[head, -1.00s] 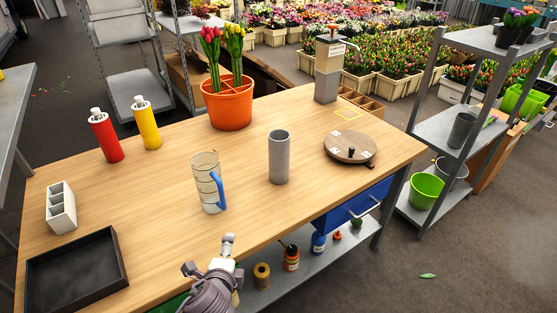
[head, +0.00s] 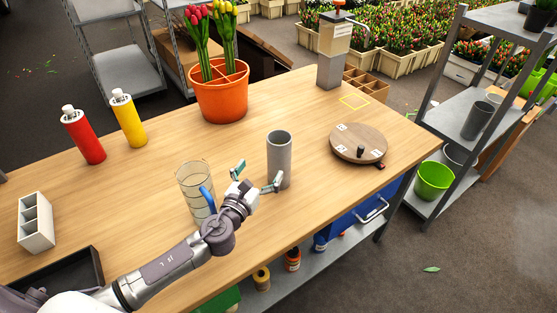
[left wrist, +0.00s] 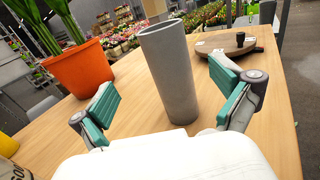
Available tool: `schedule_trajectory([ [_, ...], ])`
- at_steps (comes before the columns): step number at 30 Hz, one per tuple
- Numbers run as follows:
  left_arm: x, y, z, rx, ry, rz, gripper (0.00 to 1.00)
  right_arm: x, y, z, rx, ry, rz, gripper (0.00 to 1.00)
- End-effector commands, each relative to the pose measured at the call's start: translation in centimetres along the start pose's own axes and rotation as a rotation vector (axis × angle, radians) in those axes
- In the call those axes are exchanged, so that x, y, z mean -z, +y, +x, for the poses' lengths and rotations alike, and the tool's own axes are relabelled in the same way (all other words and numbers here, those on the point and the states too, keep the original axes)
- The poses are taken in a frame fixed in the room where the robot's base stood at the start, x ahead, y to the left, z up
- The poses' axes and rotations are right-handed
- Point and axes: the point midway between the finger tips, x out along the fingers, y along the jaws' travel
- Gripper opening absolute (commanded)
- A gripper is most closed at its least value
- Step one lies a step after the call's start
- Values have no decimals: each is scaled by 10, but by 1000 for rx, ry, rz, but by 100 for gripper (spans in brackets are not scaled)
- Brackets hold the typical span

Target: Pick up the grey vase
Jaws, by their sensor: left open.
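The grey vase (head: 279,158) is a tall plain cylinder standing upright on the wooden table. In the left wrist view the vase (left wrist: 169,70) stands ahead, between the two teal finger pads and a little beyond them. My left gripper (head: 254,178) is open and empty, beside the vase on its left and near side, with its fingers pointing toward it. In the left wrist view my left gripper (left wrist: 168,110) shows its fingers spread wide. I cannot see contact with the vase. My right gripper is not in view.
A clear jug (head: 190,185) with a blue handle stands close left of my gripper. An orange pot (head: 220,103) with tulips stands behind. A round wooden board (head: 345,139) lies right of the vase. Red (head: 83,138) and yellow (head: 129,120) bottles stand at the back left.

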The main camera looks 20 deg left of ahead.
Motion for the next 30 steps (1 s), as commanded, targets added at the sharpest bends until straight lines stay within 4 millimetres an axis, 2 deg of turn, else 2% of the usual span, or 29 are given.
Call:
schedule_trajectory([
  [3, -2, 0, 27, -3, -3, -4, 100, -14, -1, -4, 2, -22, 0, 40],
  [7, -1, 0, 47, -3, -1, -5, 100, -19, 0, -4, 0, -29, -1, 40],
  [14, 0, -2, 63, -1, -1, -7, 100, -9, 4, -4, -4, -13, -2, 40],
  [21, 4, -6, 98, -4, -1, -8, 100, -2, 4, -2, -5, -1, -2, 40],
  [25, 4, -7, 108, -2, -1, -7, 100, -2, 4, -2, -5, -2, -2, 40],
  [30, 4, -6, 109, -2, 0, -7, 100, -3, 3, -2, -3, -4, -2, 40],
])
